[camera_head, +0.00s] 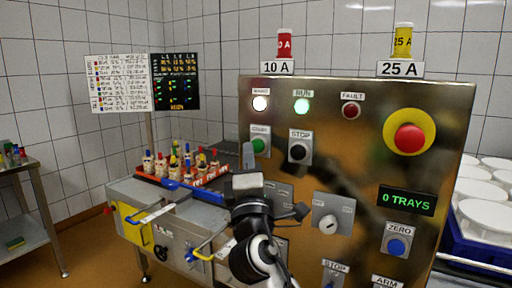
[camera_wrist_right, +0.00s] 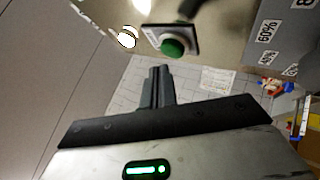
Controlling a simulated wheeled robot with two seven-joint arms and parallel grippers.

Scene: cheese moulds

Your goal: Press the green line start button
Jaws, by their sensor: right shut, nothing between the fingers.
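The green start button (camera_head: 258,146) sits on a square plate at the upper left of the steel control panel (camera_head: 375,150), under a small label. It also shows in the right wrist view (camera_wrist_right: 173,47), round and standing out from its plate. My right gripper (camera_head: 249,155) is shut and empty, its fingertips overlapping the button's left edge in the head view. In the right wrist view the closed fingertips (camera_wrist_right: 159,72) lie just below the button in the picture, with a small gap. My left gripper is not in view.
A black stop button (camera_head: 298,152) is close on the right. A red emergency stop (camera_head: 409,137), a blue zero button (camera_head: 396,246) and a display reading 0 TRAYS (camera_head: 407,201) are farther right. The white lamp (camera_head: 260,103) and green RUN lamp (camera_head: 302,105) look lit.

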